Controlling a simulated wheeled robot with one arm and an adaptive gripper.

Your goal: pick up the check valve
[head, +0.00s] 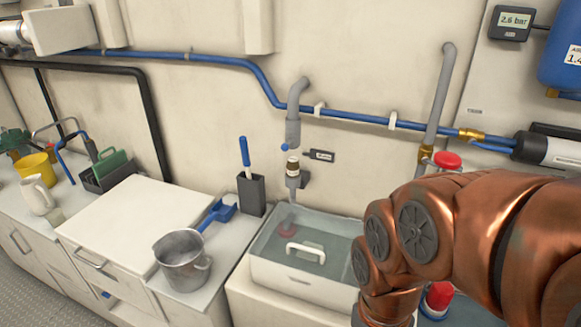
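A small brown and white fitting (293,165) sits upright on a grey pipe stub (293,181) above the sink-like basin; it may be the check valve, but it is too small to be sure. A bent grey pipe (293,130) ends just above it, with a gap between them. A small blue part (285,147) shows at that pipe's lower end. My copper arm fills the lower right and hides part of the counter and wall there. My gripper is out of view, below the bottom edge or behind the arm.
A red-capped item (440,295) is by my arm. The white lid (138,222) is clear.

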